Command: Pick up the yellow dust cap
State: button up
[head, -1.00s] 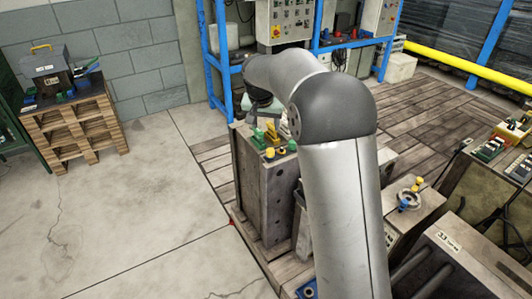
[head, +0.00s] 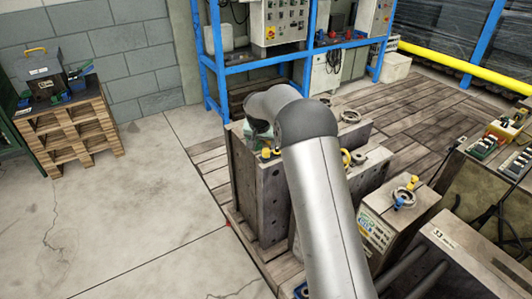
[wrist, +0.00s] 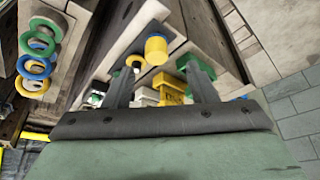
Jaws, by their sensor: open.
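In the wrist view a yellow cylindrical cap (wrist: 156,50) with a blue edge sits on the mould block's top face, just beyond the fingertips. My gripper (wrist: 161,66) is open, its two dark fingers apart with nothing seen held between them. In the head view small yellow pieces (head: 266,153) sit on top of the tall mould block (head: 262,200); my arm hides much of that top. I cannot tell which yellow piece is the dust cap.
Coloured rings (wrist: 41,46) line the left of the wrist view. In the head view, another block (head: 385,225) with a yellow knob (head: 412,182) stands right of my arm. A blue rack (head: 300,57) stands behind.

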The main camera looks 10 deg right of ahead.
aim_at(266, 150)
jog(key=x, duration=0.4)
jog(key=shift+d+f, duration=0.2)
jog(key=shift+f, duration=0.05)
jog(key=shift+s, duration=0.1)
jog(key=c, duration=1)
jog(key=shift+r, duration=0.15)
jog(key=shift+r, duration=0.3)
notch_tip(266, 150, up, 2)
jog(key=shift+r, duration=0.1)
jog(key=s+d+r, duration=0.1)
jog(key=s+r, duration=0.2)
jog(key=s, duration=0.1)
jog(key=s+r+b, duration=0.1)
jog(key=s+r, duration=0.2)
jog(key=s, duration=0.2)
jog(key=s+d+r, duration=0.1)
jog(key=s+r, duration=0.3)
jog(key=shift+s+d, duration=0.35)
jog(key=shift+s, duration=0.05)
